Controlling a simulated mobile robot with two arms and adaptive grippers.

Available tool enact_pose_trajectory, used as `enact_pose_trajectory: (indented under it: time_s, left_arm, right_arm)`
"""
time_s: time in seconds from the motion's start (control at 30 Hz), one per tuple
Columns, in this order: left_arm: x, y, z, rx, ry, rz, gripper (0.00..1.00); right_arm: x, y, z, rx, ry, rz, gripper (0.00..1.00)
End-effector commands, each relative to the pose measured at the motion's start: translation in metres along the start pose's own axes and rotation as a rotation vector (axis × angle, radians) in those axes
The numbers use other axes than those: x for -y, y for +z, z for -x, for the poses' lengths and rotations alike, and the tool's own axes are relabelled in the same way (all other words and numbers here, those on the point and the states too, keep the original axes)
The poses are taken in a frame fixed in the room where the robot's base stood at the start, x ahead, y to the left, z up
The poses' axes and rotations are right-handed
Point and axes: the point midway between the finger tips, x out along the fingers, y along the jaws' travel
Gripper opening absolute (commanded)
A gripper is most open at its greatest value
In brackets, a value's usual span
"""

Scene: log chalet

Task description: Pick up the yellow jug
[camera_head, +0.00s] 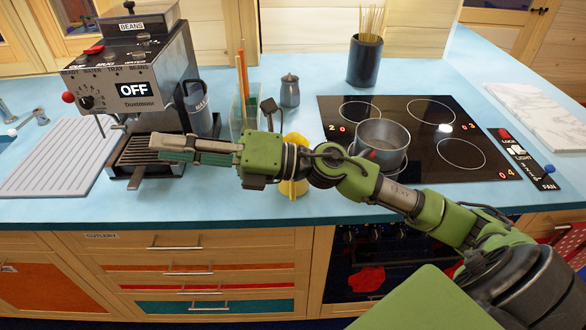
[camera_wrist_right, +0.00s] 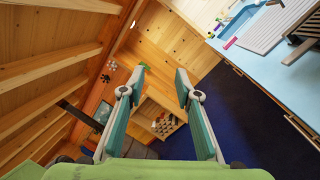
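The yellow jug (camera_head: 293,188) stands on the blue counter in the head view, left of the hob. My right arm crosses in front of it and hides its middle; only its top and lower part show. My right gripper (camera_head: 158,147) is to the left of the jug, in front of the coffee machine's drip tray, pointing left. In the right wrist view the right gripper (camera_wrist_right: 161,76) is open, with nothing between its fingers. The jug does not show in that view. My left gripper is in neither view.
The coffee machine (camera_head: 140,75) stands close behind my right gripper. A utensil holder (camera_head: 244,112), a grey lidded pot (camera_head: 289,92) and a saucepan (camera_head: 383,145) on the hob (camera_head: 462,150) surround the jug's area. Bare blue counter (camera_head: 225,205) lies in front.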

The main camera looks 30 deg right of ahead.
Motion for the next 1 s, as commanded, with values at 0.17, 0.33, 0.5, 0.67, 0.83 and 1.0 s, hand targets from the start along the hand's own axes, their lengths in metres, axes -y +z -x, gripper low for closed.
enact_pose_trajectory:
  time_s: [0.17, 0.33, 0.5, 0.67, 0.83, 1.0]
  left_arm:
    - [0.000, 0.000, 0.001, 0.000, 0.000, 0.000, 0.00]
    - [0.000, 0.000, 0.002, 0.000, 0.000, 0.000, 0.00]
    - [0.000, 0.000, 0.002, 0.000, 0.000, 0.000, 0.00]
    - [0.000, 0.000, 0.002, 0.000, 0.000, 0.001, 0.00]
    - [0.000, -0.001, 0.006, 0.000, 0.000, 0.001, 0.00]
    - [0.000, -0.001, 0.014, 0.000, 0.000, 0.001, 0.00]
  right_arm:
    - [0.029, -0.028, 0.032, -0.398, -0.168, 0.360, 0.30]
    - [0.077, -0.013, 0.111, -0.739, -0.441, 0.604, 0.30]
    - [0.100, 0.027, 0.201, -0.973, -0.724, 0.706, 0.30]
    - [0.102, 0.050, 0.251, -1.074, -0.876, 0.716, 0.30]
    - [0.114, 0.047, 0.259, -1.101, -0.906, 0.710, 0.30]
    - [0.143, 0.032, 0.252, -1.100, -0.902, 0.709, 0.30]
